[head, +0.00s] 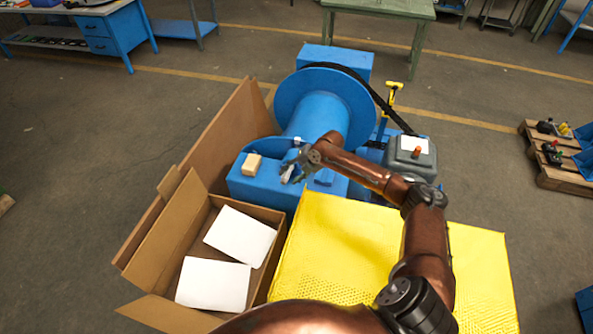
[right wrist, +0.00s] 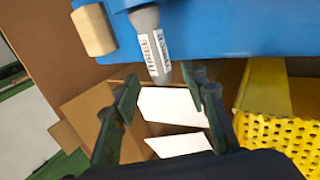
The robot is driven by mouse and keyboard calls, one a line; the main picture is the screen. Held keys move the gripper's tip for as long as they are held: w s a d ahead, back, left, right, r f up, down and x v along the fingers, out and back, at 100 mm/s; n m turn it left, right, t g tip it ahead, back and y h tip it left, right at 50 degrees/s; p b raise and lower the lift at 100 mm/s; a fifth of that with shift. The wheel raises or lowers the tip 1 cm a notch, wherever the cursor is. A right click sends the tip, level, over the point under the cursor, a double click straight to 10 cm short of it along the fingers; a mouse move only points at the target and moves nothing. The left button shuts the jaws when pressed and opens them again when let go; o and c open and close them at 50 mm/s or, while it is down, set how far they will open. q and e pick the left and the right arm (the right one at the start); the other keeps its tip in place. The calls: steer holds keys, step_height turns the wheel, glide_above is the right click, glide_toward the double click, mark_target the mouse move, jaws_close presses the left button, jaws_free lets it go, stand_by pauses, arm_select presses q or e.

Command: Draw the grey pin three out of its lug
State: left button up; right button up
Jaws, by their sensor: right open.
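The grey pin (right wrist: 147,32) shows in the right wrist view as a grey round body with two white lettered strips; the lettering is hard to read. Its upper end meets a blue part, and its free end points down between my fingers. My right gripper (right wrist: 160,76) is open, one dark finger on each side below the pin's end, and I see no grip on it. In the head view the right gripper (head: 291,171) is over the blue machine's front base (head: 250,189), and it mostly hides the pin and lug. My left gripper is not in view.
A wooden block (head: 252,164) sits on the blue base, left of my gripper. An open cardboard box (head: 190,225) with white sheets stands in front. A yellow perforated cover (head: 340,245) lies to its right, under my arm. A large blue drum (head: 318,105) rises behind.

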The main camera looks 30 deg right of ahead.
mark_target(286, 178)
steer(key=x, duration=0.2)
steer(key=shift+w+a+f, duration=0.15)
steer(key=shift+w, duration=0.05)
steer(key=shift+w+a+f, duration=0.1)
steer(key=shift+f, duration=0.35)
steer(key=c, duration=1.1)
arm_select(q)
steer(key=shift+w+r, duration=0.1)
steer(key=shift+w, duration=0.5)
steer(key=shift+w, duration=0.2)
